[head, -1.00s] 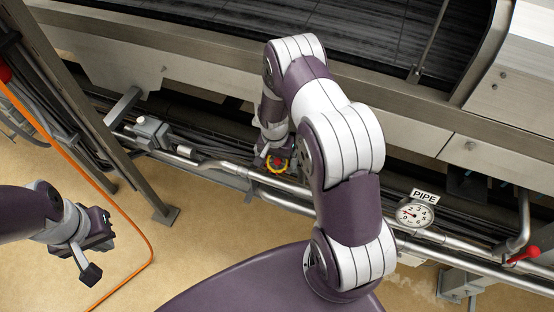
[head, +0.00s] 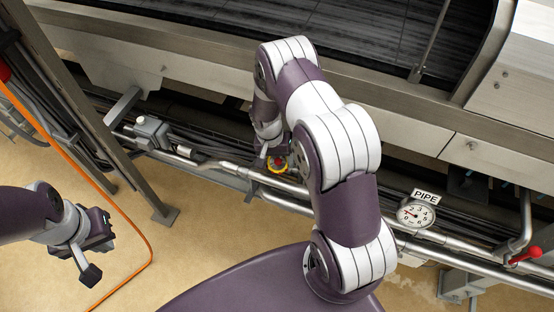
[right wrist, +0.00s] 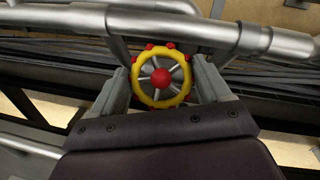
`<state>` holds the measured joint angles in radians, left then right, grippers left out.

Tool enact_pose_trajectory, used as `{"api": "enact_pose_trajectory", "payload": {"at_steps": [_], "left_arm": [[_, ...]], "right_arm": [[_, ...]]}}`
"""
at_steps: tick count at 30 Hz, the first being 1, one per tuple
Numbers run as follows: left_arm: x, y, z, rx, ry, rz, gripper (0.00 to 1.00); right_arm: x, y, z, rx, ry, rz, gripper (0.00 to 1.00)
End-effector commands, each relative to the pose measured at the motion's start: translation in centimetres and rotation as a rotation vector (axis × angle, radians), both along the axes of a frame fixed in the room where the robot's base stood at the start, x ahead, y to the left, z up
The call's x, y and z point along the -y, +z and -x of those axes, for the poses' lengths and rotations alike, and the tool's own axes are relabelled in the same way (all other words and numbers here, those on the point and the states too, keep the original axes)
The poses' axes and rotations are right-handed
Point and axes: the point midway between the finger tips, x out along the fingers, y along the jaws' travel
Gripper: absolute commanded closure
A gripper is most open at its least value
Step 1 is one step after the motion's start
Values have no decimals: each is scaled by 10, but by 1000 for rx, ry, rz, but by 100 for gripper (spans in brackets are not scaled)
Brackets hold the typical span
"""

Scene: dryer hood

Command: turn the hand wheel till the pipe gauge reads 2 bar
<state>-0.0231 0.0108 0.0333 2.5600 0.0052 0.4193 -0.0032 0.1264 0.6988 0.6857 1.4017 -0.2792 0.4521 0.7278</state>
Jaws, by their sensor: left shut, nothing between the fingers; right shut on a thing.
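The hand wheel (head: 278,164) has a yellow rim with red knobs and a red hub, and sits on the pipe run in the middle of the head view. In the right wrist view the wheel (right wrist: 161,78) lies between the two fingers of my right gripper (right wrist: 161,92), which is shut on its rim. In the head view my arm partly hides this gripper. The round white pipe gauge (head: 416,215) is at the right, under a PIPE label (head: 425,196). Its red needle points left and slightly up, near the low numbers; the exact reading is too small to tell. My left gripper (head: 90,274) is shut and empty.
Steel pipes (head: 330,199) run across below the machine body. A red-handled valve (head: 524,255) is at the far right. An orange hose (head: 147,240) and a steel post (head: 100,125) stand at the left. The floor around my left gripper is mostly clear.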

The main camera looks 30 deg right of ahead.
Motion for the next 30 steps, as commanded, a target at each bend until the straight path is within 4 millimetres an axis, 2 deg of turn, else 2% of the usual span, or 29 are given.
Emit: {"api": "enact_pose_trajectory", "payload": {"at_steps": [15, 30], "left_arm": [[0, -11, 0, 0, 0, 0, 100], [0, -12, 0, 0, 0, 0, 100]], "right_arm": [[-1, 0, -1, -108, 265, 94, 54], [-1, 0, -1, -126, 310, 110, 54]]}}
